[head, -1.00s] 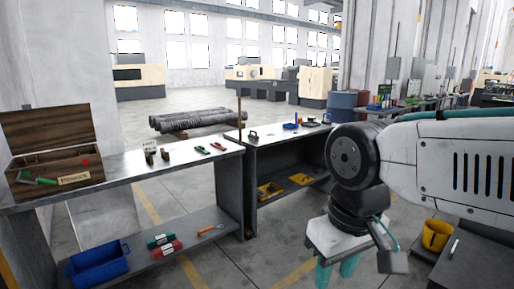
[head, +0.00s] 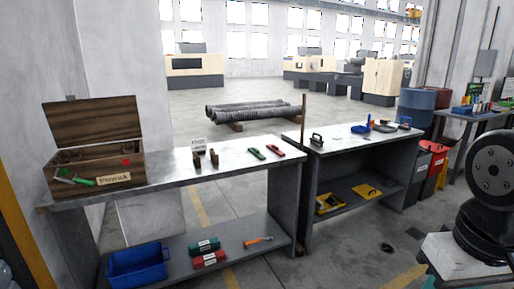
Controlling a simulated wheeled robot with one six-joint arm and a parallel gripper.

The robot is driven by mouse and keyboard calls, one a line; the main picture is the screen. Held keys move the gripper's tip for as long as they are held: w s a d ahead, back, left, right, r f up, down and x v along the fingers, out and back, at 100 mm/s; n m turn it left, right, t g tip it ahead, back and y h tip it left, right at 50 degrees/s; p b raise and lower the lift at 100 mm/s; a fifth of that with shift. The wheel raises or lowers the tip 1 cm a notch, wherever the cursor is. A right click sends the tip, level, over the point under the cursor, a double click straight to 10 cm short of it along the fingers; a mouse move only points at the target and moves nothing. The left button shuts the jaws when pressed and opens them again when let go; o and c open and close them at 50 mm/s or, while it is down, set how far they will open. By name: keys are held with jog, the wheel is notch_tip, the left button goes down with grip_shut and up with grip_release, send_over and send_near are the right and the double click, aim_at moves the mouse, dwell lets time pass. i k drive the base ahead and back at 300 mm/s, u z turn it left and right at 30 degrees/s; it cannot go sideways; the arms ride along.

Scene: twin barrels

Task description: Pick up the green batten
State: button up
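A slim green piece (head: 256,153) lies flat on the left bench (head: 170,168), toward its right end, beside a similar red piece (head: 276,151). Another green bar-like thing (head: 82,181) lies at the front of the open wooden box (head: 110,162) on the left end of that bench. Which of the two green things is the batten I cannot tell. My gripper is not in view; only a part of my arm shows at the right edge, well away from both.
Two brown upright pieces (head: 213,158) stand on the left bench. Its lower shelf holds a blue bin (head: 138,263), a green box (head: 204,245), a red box (head: 209,259) and an orange-handled tool (head: 258,241). A thin upright rod (head: 304,118) rises between the benches.

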aim_at(255, 151)
jog(key=z, duration=0.1)
jog(key=i, duration=3.25)
jog(key=u, duration=0.4)
